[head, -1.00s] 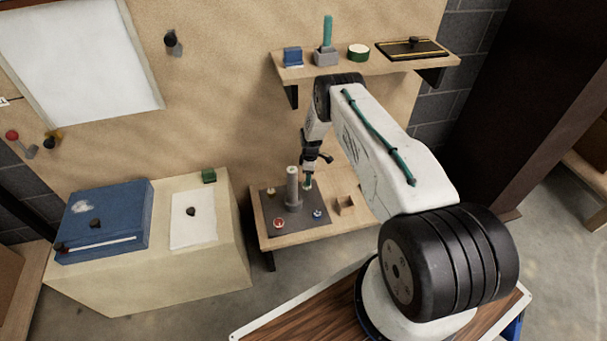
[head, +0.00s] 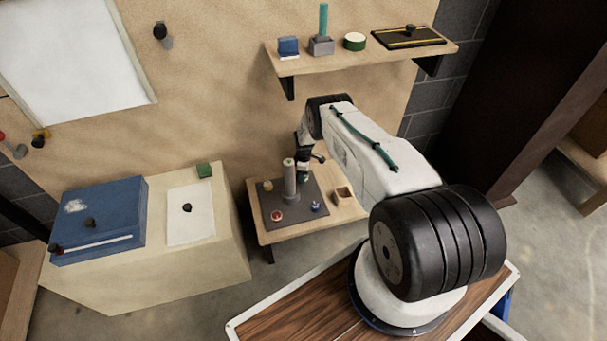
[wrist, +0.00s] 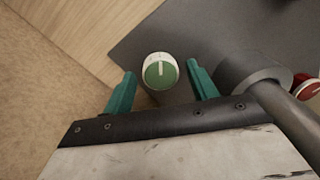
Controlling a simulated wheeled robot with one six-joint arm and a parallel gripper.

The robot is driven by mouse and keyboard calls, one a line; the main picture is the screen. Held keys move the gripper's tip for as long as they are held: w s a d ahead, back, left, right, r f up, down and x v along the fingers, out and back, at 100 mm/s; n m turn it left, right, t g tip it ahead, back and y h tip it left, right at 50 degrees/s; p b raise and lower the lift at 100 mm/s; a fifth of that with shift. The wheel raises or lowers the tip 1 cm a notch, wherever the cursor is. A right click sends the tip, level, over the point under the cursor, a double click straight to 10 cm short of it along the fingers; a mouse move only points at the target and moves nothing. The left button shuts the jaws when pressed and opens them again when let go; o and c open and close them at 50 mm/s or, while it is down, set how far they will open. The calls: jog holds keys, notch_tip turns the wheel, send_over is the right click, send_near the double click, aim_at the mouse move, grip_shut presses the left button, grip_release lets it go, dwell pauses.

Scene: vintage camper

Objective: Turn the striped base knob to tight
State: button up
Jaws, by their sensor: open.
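A white knob with a green top and a pale line across it (wrist: 160,72) sits on the dark grey base plate (wrist: 185,40) in the wrist view. My gripper (wrist: 161,88) is open, with one teal finger on each side of this knob and a gap visible on both sides.
The grey post also crosses the right of the wrist view (wrist: 285,105), close to my right finger. A small wooden box (head: 343,195) stands right of the plate. A shelf (head: 360,55) with several objects is above. A blue case (head: 100,220) lies on the left bench.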

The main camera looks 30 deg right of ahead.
jog(key=c, duration=1)
jog(key=shift+m, duration=0.3)
jog(key=m, duration=0.3)
jog(key=shift+m, duration=0.3)
jog(key=m, duration=0.4)
jog(key=shift+m, duration=0.3)
